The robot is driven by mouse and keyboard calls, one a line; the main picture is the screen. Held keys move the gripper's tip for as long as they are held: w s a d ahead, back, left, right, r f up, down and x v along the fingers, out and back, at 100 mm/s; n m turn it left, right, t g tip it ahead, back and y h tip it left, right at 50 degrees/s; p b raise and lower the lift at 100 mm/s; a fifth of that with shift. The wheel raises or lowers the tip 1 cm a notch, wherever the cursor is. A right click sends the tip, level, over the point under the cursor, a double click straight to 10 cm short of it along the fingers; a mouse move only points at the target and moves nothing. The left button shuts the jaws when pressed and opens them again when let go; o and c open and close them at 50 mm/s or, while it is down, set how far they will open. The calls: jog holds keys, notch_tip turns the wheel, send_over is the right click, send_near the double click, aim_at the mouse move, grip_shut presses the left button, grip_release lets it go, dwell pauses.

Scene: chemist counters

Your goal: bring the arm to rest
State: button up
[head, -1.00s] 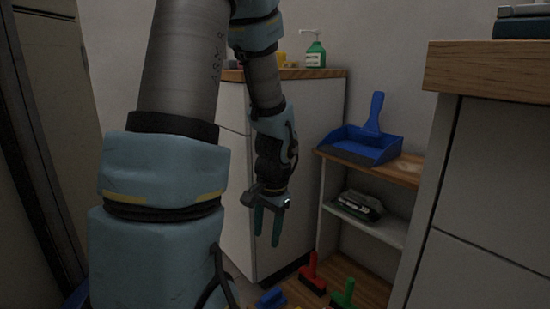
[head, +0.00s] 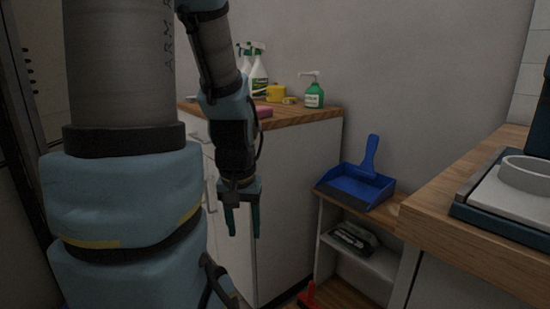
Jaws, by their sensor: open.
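My gripper (head: 243,221) hangs at the end of my arm with its fingers pointing down. It is open, with a gap between the two teal fingers and nothing between them. It shows in front of the white side of the cabinet (head: 300,190), left of the low shelf. Whether it touches the cabinet I cannot tell, but no contact shows. My thick upper arm (head: 125,200) fills the left of the view.
A blue dustpan (head: 358,188) lies on the low shelf (head: 325,262), with a dark green item (head: 352,239) below it. A green pump bottle (head: 314,94), spray bottles (head: 259,75) and a yellow item (head: 275,93) stand on the cabinet. A wooden counter (head: 440,222) is at right.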

notch_tip(320, 180, up, 24)
jog(key=p, duration=2.1)
jog(key=shift+f, duration=0.15)
